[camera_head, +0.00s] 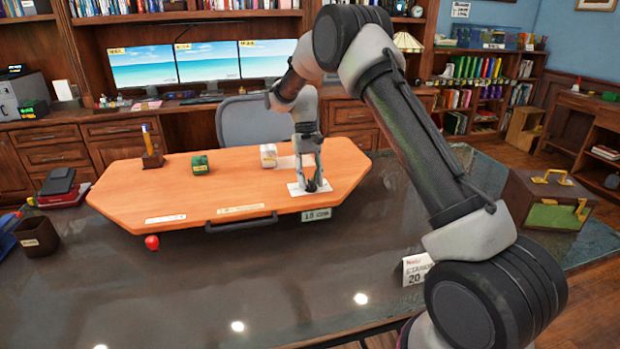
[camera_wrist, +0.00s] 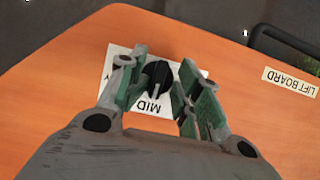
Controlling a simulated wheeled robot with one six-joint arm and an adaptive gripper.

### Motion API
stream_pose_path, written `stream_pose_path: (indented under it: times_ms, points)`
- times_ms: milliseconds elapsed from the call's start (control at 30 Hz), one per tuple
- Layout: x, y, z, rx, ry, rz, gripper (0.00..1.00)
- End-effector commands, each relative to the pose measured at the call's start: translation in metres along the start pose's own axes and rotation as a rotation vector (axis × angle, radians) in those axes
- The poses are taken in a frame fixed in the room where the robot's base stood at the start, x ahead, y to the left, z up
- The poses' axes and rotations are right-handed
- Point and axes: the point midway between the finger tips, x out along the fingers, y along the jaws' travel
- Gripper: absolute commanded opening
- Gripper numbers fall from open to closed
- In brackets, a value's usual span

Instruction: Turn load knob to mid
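The load knob (camera_wrist: 158,77) is a round black dial on a white label plate (camera_wrist: 154,122) in the wrist view. A thin pale line on the knob runs toward the printed word MID. In the head view the knob (camera_head: 318,186) is partly hidden by my gripper (camera_head: 309,176), which points down over the plate at the right of the orange board (camera_head: 225,190). In the wrist view my gripper (camera_wrist: 158,92) is open, with one green-padded finger on each side of the knob. Whether the pads touch it is unclear. Other plate markings are hidden by the fingers.
The board carries a green block (camera_head: 200,164), a white block (camera_head: 268,155) and a pen holder (camera_head: 152,158). A dark handle (camera_head: 241,222) is on its front edge, and a red ball (camera_head: 152,242) sits below. A brown case (camera_head: 548,199) stands at the right.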

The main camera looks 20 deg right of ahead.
Motion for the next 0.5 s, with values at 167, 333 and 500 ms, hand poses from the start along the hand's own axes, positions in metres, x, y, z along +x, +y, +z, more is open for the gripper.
stream_pose_path:
  times_ms: [167, 333, 500]
  points:
    - [-0.002, 0.0, -0.001, 0.0, 0.004, 0.0, 0.33]
    - [-0.009, 0.0, -0.002, 0.0, 0.009, -0.001, 0.33]
    - [-0.038, 0.0, -0.002, 0.0, 0.012, -0.001, 0.33]
